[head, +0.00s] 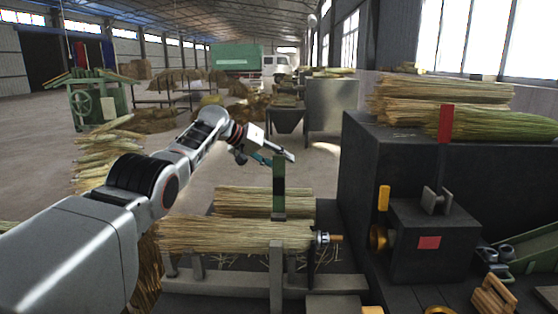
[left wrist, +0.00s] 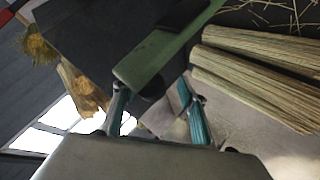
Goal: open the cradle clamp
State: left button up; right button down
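The cradle (head: 276,262) stands low at centre in the head view, with a bundle of broom straw (head: 235,235) lying across it. Its clamp appears as a dark green upright bar (head: 279,180) rising above the bundle. My left gripper (head: 277,158) is at the top of this bar. In the left wrist view the green bar (left wrist: 165,50) runs diagonally past the tips of my open left gripper (left wrist: 155,100), its end near the left finger. The fingers are apart and no firm hold shows. My right gripper does not show clearly in either view.
A dark machine block (head: 430,240) with a red upright handle (head: 444,125) stands right of the cradle. A dark bench (head: 360,165) behind it carries straw bundles (head: 440,100). A metal spindle (head: 325,238) meets the bundle's right end. Open floor (head: 330,170) lies behind the cradle.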

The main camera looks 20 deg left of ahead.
pick_arm(q)
jog(key=shift+r, duration=0.3)
jog(key=shift+s, duration=0.1)
jog(key=shift+s+a+r, duration=0.1)
jog(key=shift+a+r, duration=0.05)
jog(key=shift+r, duration=0.1)
jog(key=v, duration=1.1)
jog(key=shift+s, duration=0.15)
